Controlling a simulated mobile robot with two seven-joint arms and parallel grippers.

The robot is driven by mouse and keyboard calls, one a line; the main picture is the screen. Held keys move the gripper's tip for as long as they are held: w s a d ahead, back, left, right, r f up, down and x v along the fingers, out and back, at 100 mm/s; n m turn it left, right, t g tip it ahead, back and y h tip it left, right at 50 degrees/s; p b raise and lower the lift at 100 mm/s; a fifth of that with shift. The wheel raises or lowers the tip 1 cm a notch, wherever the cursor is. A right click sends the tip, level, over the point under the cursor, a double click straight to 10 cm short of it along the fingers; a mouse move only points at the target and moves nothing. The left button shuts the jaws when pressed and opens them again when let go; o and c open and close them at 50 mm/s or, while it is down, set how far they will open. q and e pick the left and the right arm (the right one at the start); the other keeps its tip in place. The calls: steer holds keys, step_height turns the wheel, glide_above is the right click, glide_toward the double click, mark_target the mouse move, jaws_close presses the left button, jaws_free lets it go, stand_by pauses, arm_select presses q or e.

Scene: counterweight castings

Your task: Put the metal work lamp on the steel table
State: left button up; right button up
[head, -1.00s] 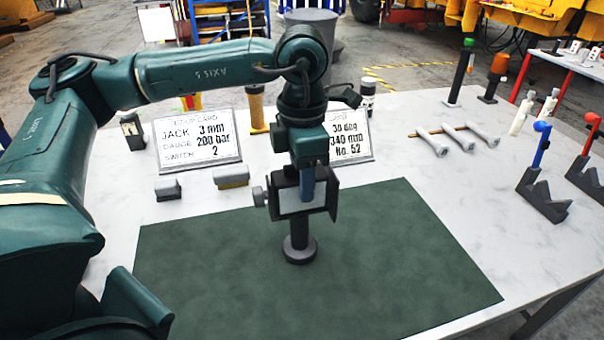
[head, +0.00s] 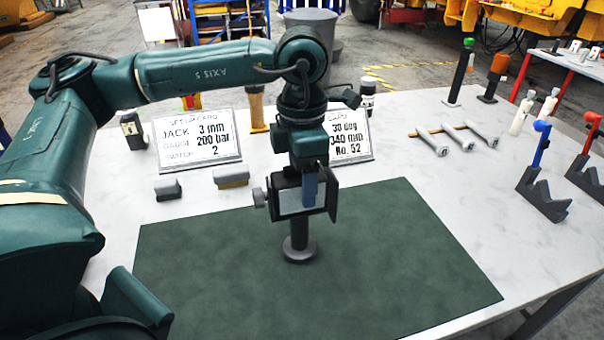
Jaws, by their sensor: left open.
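The metal work lamp (head: 299,247) stands upright on the green mat, with a dark boxy head, a pale panel, a side knob and a round grey base. My left gripper (head: 310,190) points down at the lamp head from above. It is open, with a blue-grey finger in front of the panel. The other finger is hidden, and I cannot tell whether either touches the lamp. The mat lies on a pale grey-white table (head: 100,235). A smaller table (head: 548,68) with red legs stands at the far right; I cannot tell which is steel. My right gripper is out of view.
Two sign cards (head: 198,138) stand behind the lamp, with two small blocks (head: 168,190) in front of the left one. Grey rods (head: 455,137) lie on the right, near V-shaped stands (head: 543,195). The green mat (head: 390,270) is clear around the lamp.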

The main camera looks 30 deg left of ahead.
arm_select(q)
step_height(320, 180, up, 12)
steer(key=shift+r+b, duration=0.1)
steer(key=shift+b, duration=0.3)
stand_by(0.5)
